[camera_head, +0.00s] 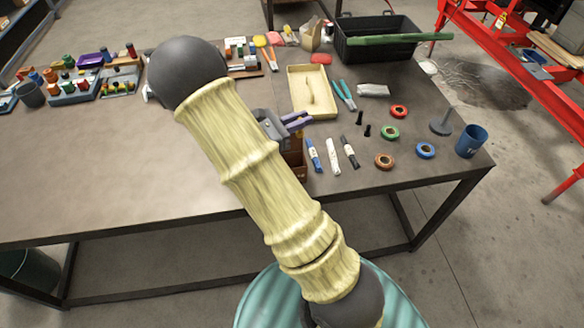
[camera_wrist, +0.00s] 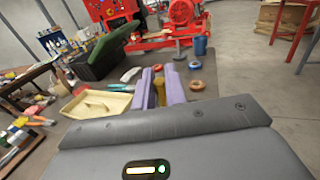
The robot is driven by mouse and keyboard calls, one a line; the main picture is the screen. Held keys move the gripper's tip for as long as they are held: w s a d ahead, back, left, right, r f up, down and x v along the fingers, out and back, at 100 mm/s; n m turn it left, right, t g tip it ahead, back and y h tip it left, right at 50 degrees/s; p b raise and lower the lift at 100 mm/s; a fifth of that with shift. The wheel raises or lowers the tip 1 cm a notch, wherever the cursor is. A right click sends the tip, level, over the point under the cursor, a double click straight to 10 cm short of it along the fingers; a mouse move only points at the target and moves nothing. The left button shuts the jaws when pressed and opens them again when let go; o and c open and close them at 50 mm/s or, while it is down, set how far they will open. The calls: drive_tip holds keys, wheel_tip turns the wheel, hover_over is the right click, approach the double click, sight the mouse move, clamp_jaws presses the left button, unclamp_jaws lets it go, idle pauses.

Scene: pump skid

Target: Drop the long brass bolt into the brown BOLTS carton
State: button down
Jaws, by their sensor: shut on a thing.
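My gripper (camera_head: 297,121), with purple fingers, is over the table's front part, just past my arm. In the wrist view my gripper (camera_wrist: 160,90) is shut on the long brass bolt (camera_wrist: 160,92), a brass-coloured strip between the two fingers. The bolt cannot be made out in the head view. A brown carton (camera_head: 297,160) stands on the table near the front edge, close below the gripper in the picture. My arm hides much of it, and its lettering cannot be read. Whether the bolt is directly over its opening cannot be told.
Right of the carton lie several markers (camera_head: 332,155), small black pieces (camera_head: 360,117) and tape rings (camera_head: 389,133). A cream tray (camera_head: 313,92) and a black crate (camera_head: 378,45) are behind. A blue cup (camera_head: 471,141) stands at the right. The table's left front (camera_head: 90,180) is bare.

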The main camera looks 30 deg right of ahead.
sight(299, 135)
wheel_tip(299, 135, down, 6)
drive_tip(key=b, duration=0.5)
drive_tip(key=c, duration=1.4)
unclamp_jaws()
drive_tip(key=shift+o, duration=0.2)
drive_tip(key=a+b, duration=0.1)
drive_tip(key=a, duration=1.6)
drive_tip(key=shift+s+a+b, duration=0.2)
drive_tip(key=shift+s+b, duration=0.1)
drive_tip(key=shift+b, duration=0.05)
drive_tip(key=shift+d, duration=0.1)
